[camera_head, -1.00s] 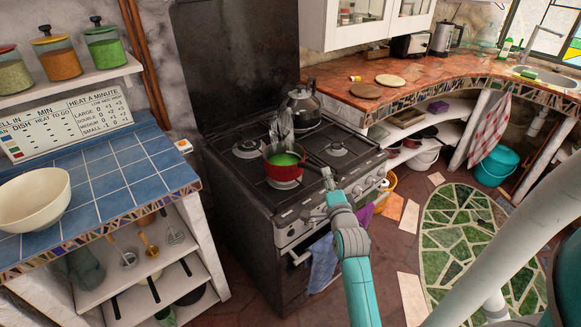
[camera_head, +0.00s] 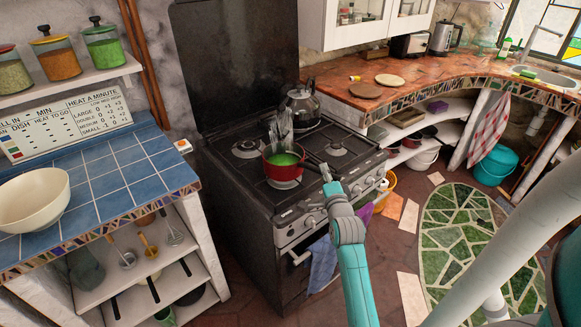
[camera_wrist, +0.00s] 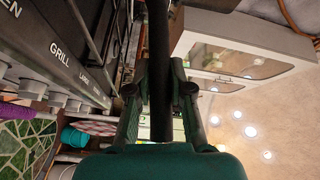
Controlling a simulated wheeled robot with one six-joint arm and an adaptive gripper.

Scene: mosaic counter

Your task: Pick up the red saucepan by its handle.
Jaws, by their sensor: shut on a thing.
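The red saucepan (camera_head: 283,172) is at the front of the black stove, over a front burner, with green contents inside. It looks level; I cannot tell whether its base touches the burner. Its dark handle (camera_head: 313,164) points right, toward my gripper (camera_head: 325,175). In the wrist view the dark handle (camera_wrist: 160,60) runs between the two fingers of my gripper (camera_wrist: 160,92), which is shut on it. The pan's body is not visible in the wrist view.
A dark kettle (camera_head: 301,106) stands on the stove's back right. Shiny grey utensils (camera_head: 281,127) show just behind or in the pan. Knobs and a blue towel (camera_head: 322,262) are on the stove's front. A tiled counter (camera_head: 110,165) with a cream bowl (camera_head: 34,200) is on the left.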

